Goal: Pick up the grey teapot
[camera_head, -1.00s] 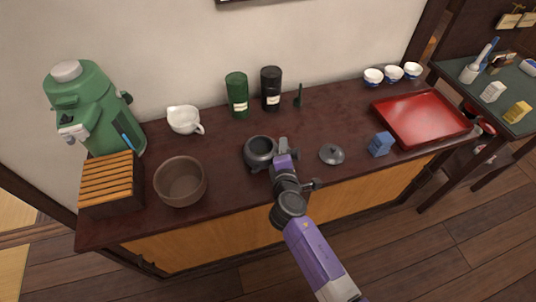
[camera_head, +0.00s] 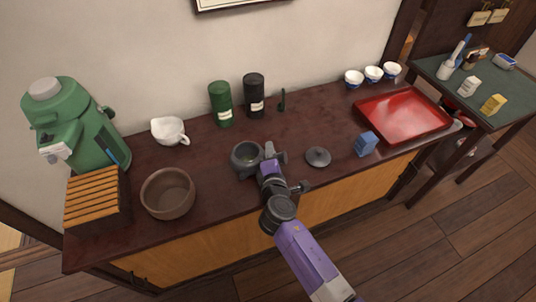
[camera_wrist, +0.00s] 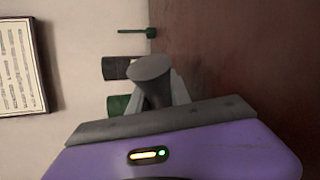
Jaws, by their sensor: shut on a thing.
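The grey teapot (camera_head: 246,160) is round, lidless and upright at the middle of the dark counter. Its dark inside shows from above. My gripper (camera_head: 270,158) is at its right side, shut on its side handle. In the wrist view, the flared grey end of the handle (camera_wrist: 150,69) sticks out from between my gripper's fingers (camera_wrist: 160,95). My gripper hides part of the handle and the pot's right side. I cannot tell whether the pot's base touches the counter. A grey lid (camera_head: 318,156) lies on the counter to the right.
A brown bowl (camera_head: 168,193) and a white pouring cup (camera_head: 170,130) stand left of the teapot. Green (camera_head: 221,104) and black (camera_head: 254,95) canisters stand behind it. A blue box (camera_head: 366,144) and red tray (camera_head: 402,118) are farther right. Space between canisters and lid is clear.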

